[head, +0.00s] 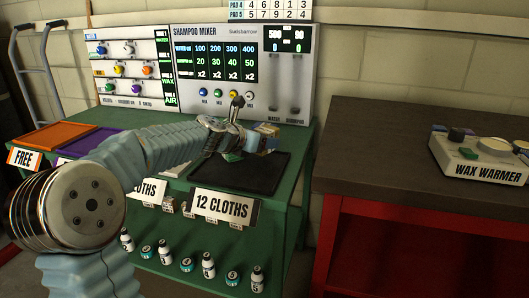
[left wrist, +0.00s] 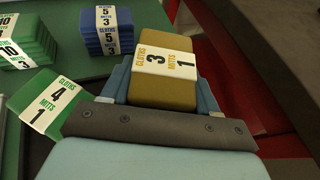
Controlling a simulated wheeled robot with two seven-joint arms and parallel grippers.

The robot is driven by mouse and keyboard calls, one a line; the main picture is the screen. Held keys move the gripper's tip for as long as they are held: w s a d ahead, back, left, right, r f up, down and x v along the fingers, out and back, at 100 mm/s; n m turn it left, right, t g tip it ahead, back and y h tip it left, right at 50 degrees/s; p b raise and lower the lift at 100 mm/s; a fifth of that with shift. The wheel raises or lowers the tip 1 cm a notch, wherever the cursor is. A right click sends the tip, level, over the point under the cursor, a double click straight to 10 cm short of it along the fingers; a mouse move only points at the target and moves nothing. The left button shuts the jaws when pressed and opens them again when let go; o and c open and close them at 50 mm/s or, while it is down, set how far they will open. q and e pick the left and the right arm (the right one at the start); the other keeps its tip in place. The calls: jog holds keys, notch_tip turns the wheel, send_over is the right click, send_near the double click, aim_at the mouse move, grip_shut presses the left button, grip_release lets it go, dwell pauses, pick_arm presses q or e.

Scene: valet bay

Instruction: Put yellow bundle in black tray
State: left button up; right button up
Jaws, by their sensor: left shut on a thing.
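The yellow bundle (left wrist: 165,85), with a white band reading 3 cloths, 1 mitts, is between the fingers of my left gripper (left wrist: 160,92), which is shut on it. In the head view, my left gripper (head: 250,138) is over the back part of the black tray (head: 262,180), and the bundle is mostly hidden by it. I cannot tell the bundle's exact height above the tray. The black tray lies on the green bench behind the "12 CLOTHS" sign (head: 224,206). My right gripper is not in view.
A green bundle (left wrist: 50,100) marked 4 and 1 is beside my left gripper. Blue (left wrist: 106,32) and green (left wrist: 25,40) bundles stand further off. Orange (head: 52,136) and purple (head: 95,143) trays lie left. The shampoo mixer (head: 245,70) stands behind; a brown bench (head: 400,170) is right.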

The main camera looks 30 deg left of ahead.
pick_arm(q)
jog(key=f, duration=0.1)
jog(key=f+b, duration=0.2)
jog(key=f, duration=0.1)
jog(key=shift+w+d, duration=0.1)
jog(key=shift+w, duration=0.25)
jog(key=shift+r, duration=0.1)
jog(key=o, duration=0.8)
jog(key=shift+o, duration=0.2)
jog(key=shift+s+r, duration=0.1)
jog(key=v, duration=1.1)
jog(key=shift+s+r+b, duration=0.15)
jog(key=shift+s+b, duration=0.2)
